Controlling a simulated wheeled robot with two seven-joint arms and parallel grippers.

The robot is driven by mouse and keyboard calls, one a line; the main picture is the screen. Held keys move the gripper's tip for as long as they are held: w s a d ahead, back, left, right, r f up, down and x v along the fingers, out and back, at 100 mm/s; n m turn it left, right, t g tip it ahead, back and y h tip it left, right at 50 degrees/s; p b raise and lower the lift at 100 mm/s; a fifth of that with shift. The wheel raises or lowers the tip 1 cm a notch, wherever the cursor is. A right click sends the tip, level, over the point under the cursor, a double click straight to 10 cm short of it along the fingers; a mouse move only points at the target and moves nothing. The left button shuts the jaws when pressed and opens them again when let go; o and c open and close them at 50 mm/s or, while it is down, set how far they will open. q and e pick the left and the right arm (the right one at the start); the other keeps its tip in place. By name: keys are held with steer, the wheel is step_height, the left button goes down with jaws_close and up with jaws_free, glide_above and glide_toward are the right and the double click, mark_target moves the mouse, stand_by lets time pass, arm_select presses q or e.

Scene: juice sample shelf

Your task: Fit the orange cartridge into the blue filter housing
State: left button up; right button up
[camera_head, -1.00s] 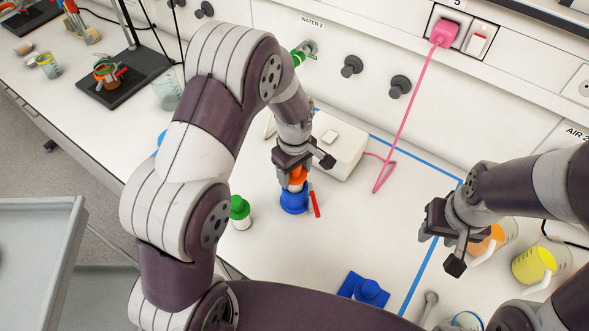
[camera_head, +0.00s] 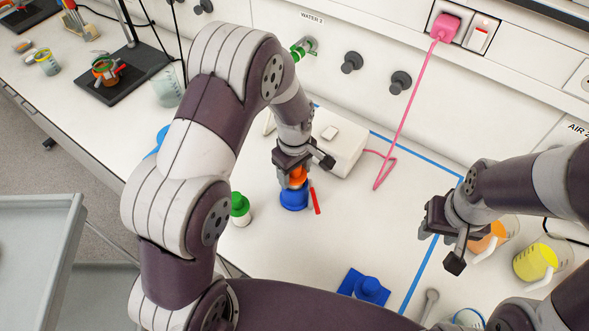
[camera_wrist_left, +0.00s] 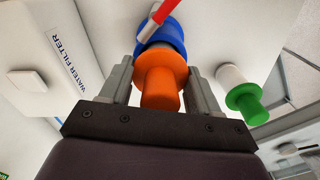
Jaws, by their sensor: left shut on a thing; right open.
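The orange cartridge (camera_head: 298,177) is between the fingers of my left gripper (camera_head: 296,170), which is shut on it. The blue filter housing (camera_head: 293,198) stands on the bench directly below, with a red handle (camera_head: 315,201) at its side. In the left wrist view the orange cartridge (camera_wrist_left: 161,80) has a wide flange and lines up with the blue housing (camera_wrist_left: 163,38). The cartridge hides the housing's mouth, so I cannot tell how deep it sits. My right gripper (camera_head: 440,246) is open and empty above the right side of the bench.
A white bottle with a green cap (camera_head: 240,206) stands just left of the housing. A white box (camera_head: 338,145) lies behind it, with a pink cable (camera_head: 409,110) nearby. A blue piece (camera_head: 366,287) lies in front. Orange and yellow beakers (camera_head: 535,262) stand at right.

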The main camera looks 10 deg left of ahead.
arm_select(q)
steer(key=shift+f+b, duration=0.45)
steer(key=shift+f, duration=0.3)
steer(key=shift+s, duration=0.1)
steer(key=o, duration=1.2)
steer(key=shift+f, duration=0.1)
